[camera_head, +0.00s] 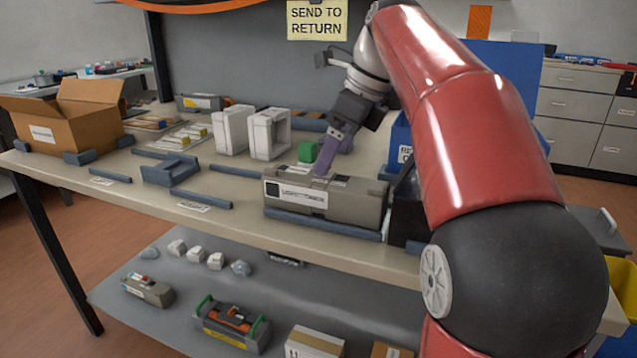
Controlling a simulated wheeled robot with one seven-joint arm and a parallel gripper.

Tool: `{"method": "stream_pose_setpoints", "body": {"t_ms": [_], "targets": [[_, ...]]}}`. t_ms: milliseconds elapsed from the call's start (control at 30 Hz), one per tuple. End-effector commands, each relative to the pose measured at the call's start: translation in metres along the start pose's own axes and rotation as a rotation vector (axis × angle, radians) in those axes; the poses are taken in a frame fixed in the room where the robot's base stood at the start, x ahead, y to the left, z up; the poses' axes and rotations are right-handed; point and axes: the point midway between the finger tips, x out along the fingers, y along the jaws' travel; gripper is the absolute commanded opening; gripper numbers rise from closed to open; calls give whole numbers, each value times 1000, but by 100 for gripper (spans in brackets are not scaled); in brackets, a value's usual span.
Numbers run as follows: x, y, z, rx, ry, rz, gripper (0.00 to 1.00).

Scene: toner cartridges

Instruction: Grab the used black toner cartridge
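The label's text is too small to read surely. My gripper (324,172), with purple fingers, comes down from the upper right, its tips at or just above the cartridge's top near the label. I cannot tell whether the tips touch it, or how far apart the fingers are. My red arm covers the right side of the view.
A green block (307,151) stands just behind the gripper. White foam end pieces (267,134) stand to the left. An open cardboard box (68,122) sits at the bench's left end. A blue bin (402,140) is to the right. More cartridges (232,325) lie on the lower shelf.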

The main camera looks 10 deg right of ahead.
Motion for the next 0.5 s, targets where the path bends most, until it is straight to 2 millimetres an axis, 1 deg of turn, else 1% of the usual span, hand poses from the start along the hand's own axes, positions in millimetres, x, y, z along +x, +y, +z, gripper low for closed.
{"method": "stream_pose_setpoints", "body": {"t_ms": [167,400,500], "targets": [[21,1,-1,3,1,2,85],[56,4,-11,2,2,2,85],[67,4,-10,0,2,2,85]]}}
